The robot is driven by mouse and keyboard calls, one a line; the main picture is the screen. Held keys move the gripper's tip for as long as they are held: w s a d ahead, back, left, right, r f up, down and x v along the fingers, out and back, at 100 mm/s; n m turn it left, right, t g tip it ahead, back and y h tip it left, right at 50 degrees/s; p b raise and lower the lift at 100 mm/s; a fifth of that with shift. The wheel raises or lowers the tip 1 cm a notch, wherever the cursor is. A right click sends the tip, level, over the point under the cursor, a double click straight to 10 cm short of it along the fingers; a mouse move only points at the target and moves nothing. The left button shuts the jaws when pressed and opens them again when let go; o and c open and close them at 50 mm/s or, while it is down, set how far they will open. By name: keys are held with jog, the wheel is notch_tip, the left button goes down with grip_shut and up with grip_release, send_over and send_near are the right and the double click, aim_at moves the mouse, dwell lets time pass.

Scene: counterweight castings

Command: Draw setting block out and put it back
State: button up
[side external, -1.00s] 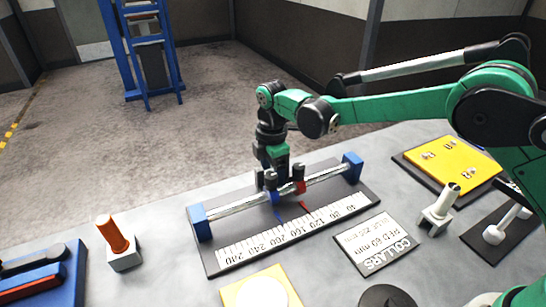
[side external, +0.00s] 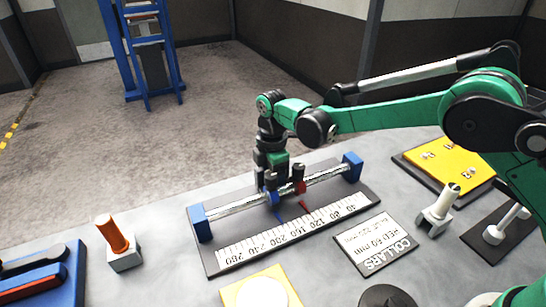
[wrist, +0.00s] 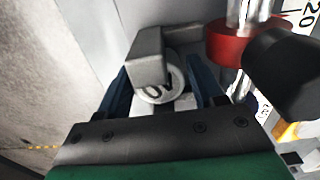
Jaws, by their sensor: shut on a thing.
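My gripper (side external: 264,182) is low over the rail (side external: 330,177), close to the blue collar (side external: 274,198). In the wrist view its dark fingers stand on both sides of a grey block (wrist: 149,50), and it is shut on this. The block has a pale round face with dark marks that I cannot read surely. In the side view my gripper largely hides it. The red collar (side external: 299,187), with a black knob, sits on the rail just to the right; it also shows in the wrist view (wrist: 229,43).
A numbered scale (side external: 290,233) lies in front of the rail, between blue end blocks. A COLLARS card (side external: 374,243) lies at its right. An orange-handled piece (side external: 112,235) stands left, a grey holder (side external: 438,212) right. A yellow plate (side external: 452,158) lies farther right.

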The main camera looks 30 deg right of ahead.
jog(key=shift+r, duration=4.85)
grip_shut()
jog(key=shift+s, duration=0.55)
send_over(319, 266)
jog(key=shift+f, duration=5)
